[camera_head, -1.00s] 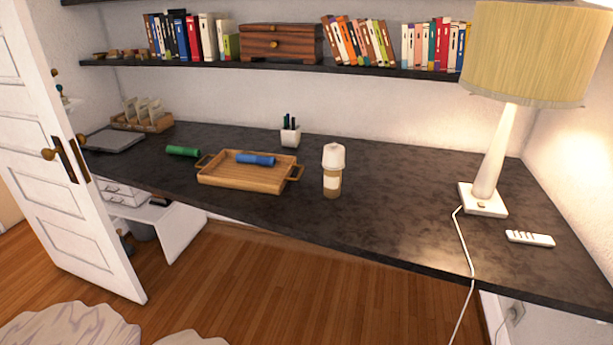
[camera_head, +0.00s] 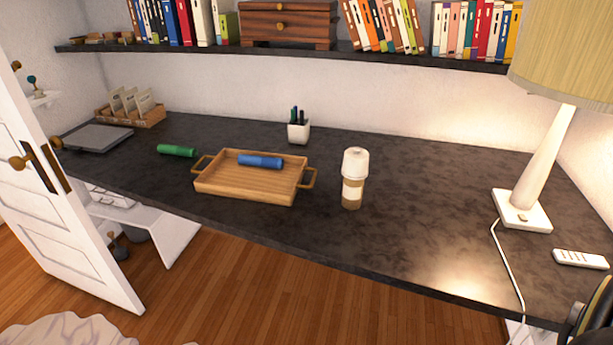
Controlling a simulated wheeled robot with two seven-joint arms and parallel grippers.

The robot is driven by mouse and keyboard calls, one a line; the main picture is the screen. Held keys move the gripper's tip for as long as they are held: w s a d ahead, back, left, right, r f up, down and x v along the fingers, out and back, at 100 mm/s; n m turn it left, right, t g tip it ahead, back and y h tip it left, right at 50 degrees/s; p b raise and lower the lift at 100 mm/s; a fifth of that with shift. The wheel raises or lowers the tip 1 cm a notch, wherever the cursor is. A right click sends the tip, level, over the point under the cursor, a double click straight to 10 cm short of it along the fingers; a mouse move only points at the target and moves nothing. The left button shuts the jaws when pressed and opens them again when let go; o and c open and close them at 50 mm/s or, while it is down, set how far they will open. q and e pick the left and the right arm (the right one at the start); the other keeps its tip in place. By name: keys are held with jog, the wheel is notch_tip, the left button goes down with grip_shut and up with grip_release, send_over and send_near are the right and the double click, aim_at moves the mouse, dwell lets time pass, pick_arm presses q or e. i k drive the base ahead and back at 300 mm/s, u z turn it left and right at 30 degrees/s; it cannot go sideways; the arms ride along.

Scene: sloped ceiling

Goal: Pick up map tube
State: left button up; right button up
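Two tubes could be the map tube, and I cannot tell which one it is. A blue tube (camera_head: 260,162) lies on its side in the wooden tray (camera_head: 247,192), near its back edge. A green tube (camera_head: 176,151) lies on its side on the dark desk (camera_head: 420,220), left of the tray and apart from it. Neither gripper shows. A dark part with a yellow edge, perhaps of my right arm, shows at the lower right corner. Nothing touches either tube.
A lidded cup (camera_head: 352,180) stands right of the tray, and a white pen holder (camera_head: 299,131) behind it. A lamp (camera_head: 522,209) and a remote (camera_head: 580,259) are at the right. The door (camera_head: 65,220) stands at the left. A shelf (camera_head: 300,54) overhangs the back.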

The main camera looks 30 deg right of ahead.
aim_at(352, 190)
jog(key=z, duration=0.3)
jog(key=i, duration=1.05)
jog(key=z, duration=0.8)
